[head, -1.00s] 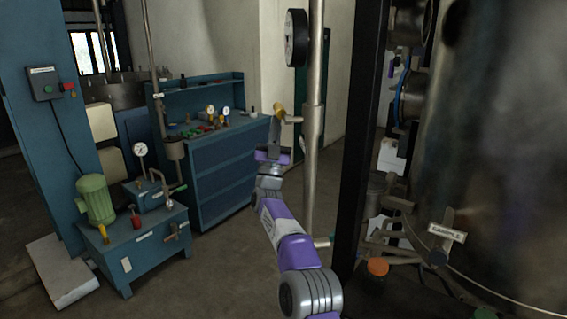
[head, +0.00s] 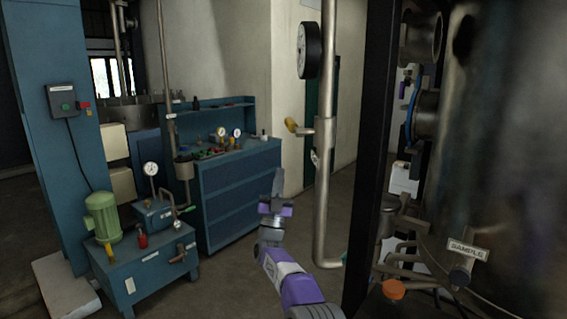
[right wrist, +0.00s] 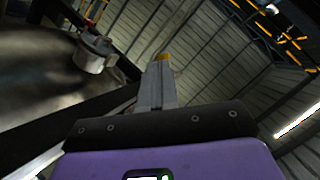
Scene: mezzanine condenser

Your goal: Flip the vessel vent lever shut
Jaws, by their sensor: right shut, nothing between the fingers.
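A yellow-handled lever (head: 291,125) sticks out to the left from a fitting on the upright grey pipe, below a round black gauge. I take it as the vent lever; no label is readable on it. My right gripper (head: 278,174) is shut and empty, pointing up, below and slightly left of the lever, with a visible gap in the head view. In the right wrist view the shut fingers (right wrist: 157,84) stand upright, with a yellow piece (right wrist: 162,57) showing just past their tips. My left gripper is not in view.
The grey pipe (head: 326,190) and a dark post (head: 372,160) stand right of my right arm. A large vessel (head: 505,150) with a SAMPLE tag (head: 467,250) fills the right. A blue workbench (head: 240,190) and pump unit (head: 150,265) stand left. Floor between is clear.

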